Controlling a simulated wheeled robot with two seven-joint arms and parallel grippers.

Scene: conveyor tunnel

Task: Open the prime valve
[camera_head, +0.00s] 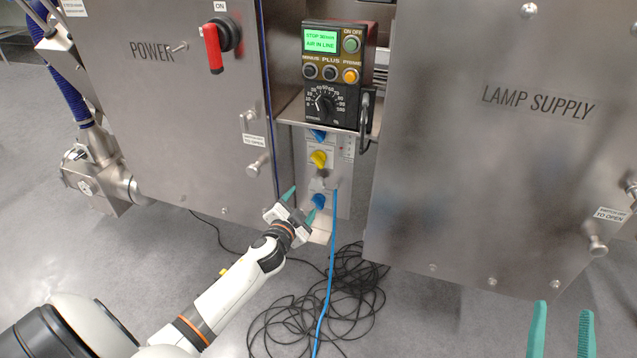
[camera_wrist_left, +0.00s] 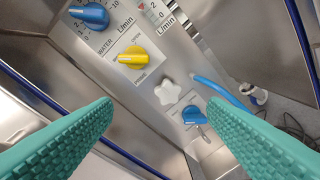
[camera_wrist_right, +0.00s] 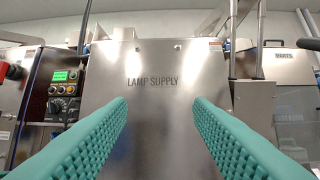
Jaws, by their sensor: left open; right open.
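The prime valve is a yellow knob (camera_head: 319,158) on a narrow metal panel (camera_head: 344,172) under the control box. In the left wrist view the yellow knob (camera_wrist_left: 138,57) has a label with "PRIME" and "OPEN". In the left wrist view the knob is above the gap between the fingers. My right gripper (camera_head: 563,312) is open and empty in front of the lamp supply cabinet (camera_head: 480,170).
A blue knob (camera_wrist_left: 90,15) is above the valve. A white star-shaped knob (camera_wrist_left: 168,92) and another blue knob (camera_wrist_left: 194,111) are below it. The control box (camera_head: 335,70) is above the panel. A blue hose (camera_head: 327,280) hangs down near black cables (camera_head: 290,325) on the floor.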

